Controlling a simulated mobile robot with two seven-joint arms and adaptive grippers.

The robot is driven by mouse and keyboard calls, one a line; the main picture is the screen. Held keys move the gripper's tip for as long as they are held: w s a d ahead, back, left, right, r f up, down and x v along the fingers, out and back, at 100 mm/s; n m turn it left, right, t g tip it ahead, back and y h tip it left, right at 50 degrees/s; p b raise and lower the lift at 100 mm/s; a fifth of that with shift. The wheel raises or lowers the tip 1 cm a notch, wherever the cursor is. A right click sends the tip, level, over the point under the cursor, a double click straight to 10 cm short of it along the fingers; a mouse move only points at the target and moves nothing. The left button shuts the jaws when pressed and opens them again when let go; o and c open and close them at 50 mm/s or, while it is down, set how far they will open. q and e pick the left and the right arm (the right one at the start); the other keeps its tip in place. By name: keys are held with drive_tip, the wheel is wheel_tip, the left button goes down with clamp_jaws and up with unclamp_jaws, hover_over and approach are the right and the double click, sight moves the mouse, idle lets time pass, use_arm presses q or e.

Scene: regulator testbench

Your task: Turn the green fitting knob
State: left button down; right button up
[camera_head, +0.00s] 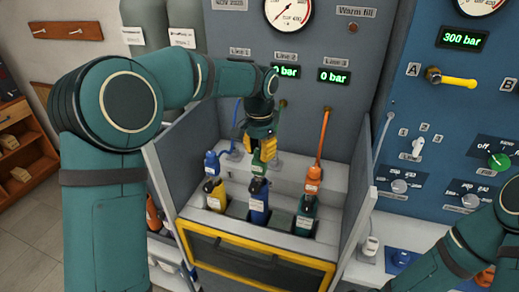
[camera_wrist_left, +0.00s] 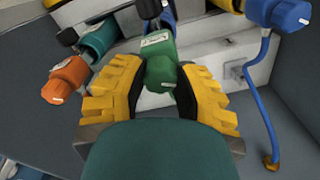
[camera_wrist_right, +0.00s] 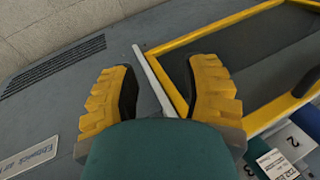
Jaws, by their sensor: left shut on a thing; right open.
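The green fitting knob (camera_head: 258,167) is at the back of the middle slot in the bench tray, partly covered by my left gripper (camera_head: 261,140). In the left wrist view the green knob (camera_wrist_left: 161,60) sits between the yellow fingers of my left gripper (camera_wrist_left: 161,80), which is shut on it. The blue fitting (camera_head: 211,163) is to its left and the orange fitting (camera_head: 313,180) to its right, each with a hose. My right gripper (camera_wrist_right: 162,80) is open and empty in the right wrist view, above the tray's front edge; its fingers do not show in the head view.
Yellow, blue and dark green bottles (camera_head: 258,203) stand in front of the fittings. Grey side walls (camera_head: 359,212) and a yellow-framed front panel (camera_head: 255,265) bound the tray. The blue panel (camera_head: 455,110) with a yellow handle (camera_head: 456,82) stands at right.

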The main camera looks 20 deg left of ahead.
use_arm(q)
drive_tip(key=shift+r+n+p, duration=0.1)
drive_tip(key=shift+n+p, duration=0.3)
drive_tip(key=shift+n, duration=0.2)
drive_tip(key=n+p, duration=0.2)
drive_tip(key=n, duration=0.2)
drive_tip(key=n+p, duration=0.2)
drive_tip(key=n, duration=0.2)
drive_tip(key=n+p, duration=0.1)
drive_tip(key=n, duration=0.2)
drive_tip(key=shift+n+p, duration=0.3)
drive_tip(key=shift+n, duration=0.1)
drive_tip(key=n+p, duration=0.1)
drive_tip(key=n, duration=0.2)
drive_tip(key=shift+n+p, duration=0.3)
drive_tip(key=n+p, duration=0.2)
drive_tip(key=n, duration=0.2)
drive_tip(key=shift+n+p, duration=0.7)
drive_tip(key=shift+n, duration=0.6)
use_arm(e)
wheel_tip(320, 180, up, 12)
drive_tip(key=w, duration=0.2)
drive_tip(key=shift+d+t, duration=0.3)
drive_tip(key=shift+r, duration=0.15)
